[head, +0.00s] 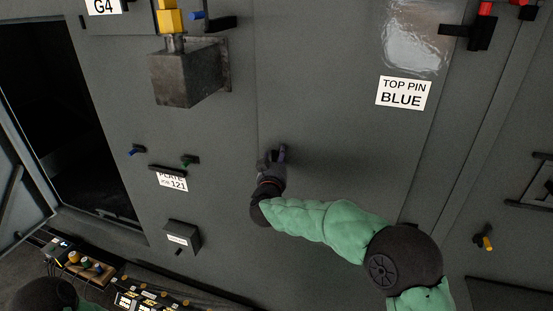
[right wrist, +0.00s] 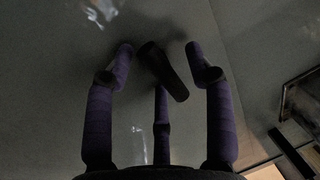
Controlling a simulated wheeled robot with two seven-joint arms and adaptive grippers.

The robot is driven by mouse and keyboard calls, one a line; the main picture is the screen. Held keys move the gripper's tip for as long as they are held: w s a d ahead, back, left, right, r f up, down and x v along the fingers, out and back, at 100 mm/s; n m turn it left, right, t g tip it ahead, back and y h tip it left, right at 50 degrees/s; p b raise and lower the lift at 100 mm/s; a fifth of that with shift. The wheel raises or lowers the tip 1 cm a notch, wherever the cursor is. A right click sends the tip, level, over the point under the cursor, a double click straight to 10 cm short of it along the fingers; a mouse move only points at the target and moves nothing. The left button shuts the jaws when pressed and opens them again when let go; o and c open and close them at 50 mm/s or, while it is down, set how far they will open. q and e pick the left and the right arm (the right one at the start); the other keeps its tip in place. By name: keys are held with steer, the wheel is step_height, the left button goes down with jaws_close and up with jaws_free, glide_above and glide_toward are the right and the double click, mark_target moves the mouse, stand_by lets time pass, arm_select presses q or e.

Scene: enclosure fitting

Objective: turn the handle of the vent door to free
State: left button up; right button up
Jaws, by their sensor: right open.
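In the right wrist view a short dark handle (right wrist: 166,72) stands off a grey panel and lies tilted, its near end toward the lower right. My right gripper (right wrist: 158,62) is open, with purple fingers on both sides of the handle and a third finger below it. I see gaps beside the handle and no clear contact. In the head view my right gripper (head: 273,157) is at the grey panel (head: 325,130), left of and below the "TOP PIN BLUE" label (head: 404,93). It hides the handle there. My left gripper is out of view.
A grey box with a yellow-topped part (head: 185,78) juts out at the upper left. A dark opening (head: 60,110) is at the far left. A bench with parts (head: 110,280) is below.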

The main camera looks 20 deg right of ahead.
jaws_close()
steer(key=shift+f+b, duration=0.1)
steer(key=shift+b, duration=0.3)
steer(key=m+h+b, duration=0.1)
steer(key=m+b, duration=0.4)
steer(key=b, duration=0.1)
steer(key=f+m+h+b, duration=0.1)
steer(key=m+b, duration=0.4)
steer(key=b, duration=0.1)
steer(key=m+h+b, duration=0.1)
steer(key=m+b, duration=0.4)
steer(key=b, duration=0.2)
steer(key=shift+w+a+f+t, duration=0.1)
steer(key=shift+a+f+t, duration=0.05)
steer(key=shift+f+t, duration=0.2)
steer(key=shift+a+m+h+b, duration=0.1)
steer(key=shift+m+h+b, duration=0.2)
steer(key=shift+m+b, duration=0.8)
steer(key=shift+a+m+h+b, duration=0.1)
steer(key=shift+m+h+b, duration=0.2)
steer(key=shift+m+b, duration=0.75)
steer(key=shift+m+p, duration=0.3)
steer(key=shift+m, duration=0.25)
steer(key=shift+w, duration=0.1)
jaws_free()
steer(key=shift+d, duration=0.1)
steer(key=shift+r, duration=0.2)
